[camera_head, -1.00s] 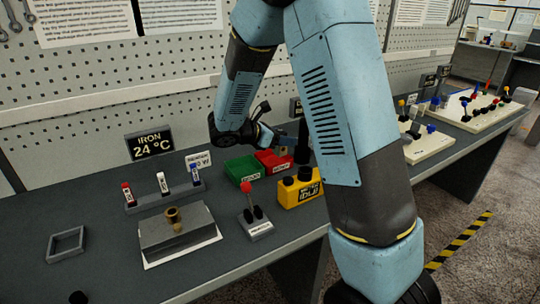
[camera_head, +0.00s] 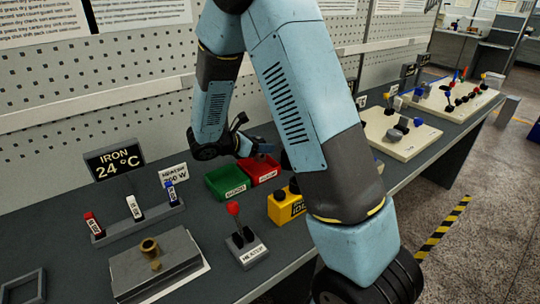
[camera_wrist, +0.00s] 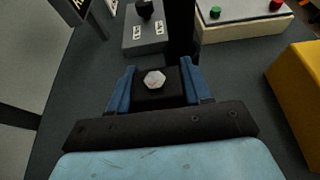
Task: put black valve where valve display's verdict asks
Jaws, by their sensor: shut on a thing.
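In the wrist view my gripper (camera_wrist: 158,72) has its two blue fingers closed on a black block-like thing with a pale hexagonal face, which looks like the black valve (camera_wrist: 154,81). In the head view my gripper (camera_head: 263,150) is over the bench behind the red tray, partly hidden by my arm; the valve is not clear there. A green tray (camera_head: 213,185) and a red tray (camera_head: 254,178) stand side by side, their labels too small to read surely. A yellow box (camera_head: 281,212) with black knobs and a small display, seemingly reading "IDLE", is partly behind my arm.
A red-knobbed lever switch (camera_head: 243,245), a grey block with a brass piece (camera_head: 149,247) and a rack of red, white and blue vials (camera_head: 140,225) stand left. The iron display (camera_head: 116,160) reads 24 °C. Cream boards (camera_head: 398,135) stand right. The pegboard closes off the back.

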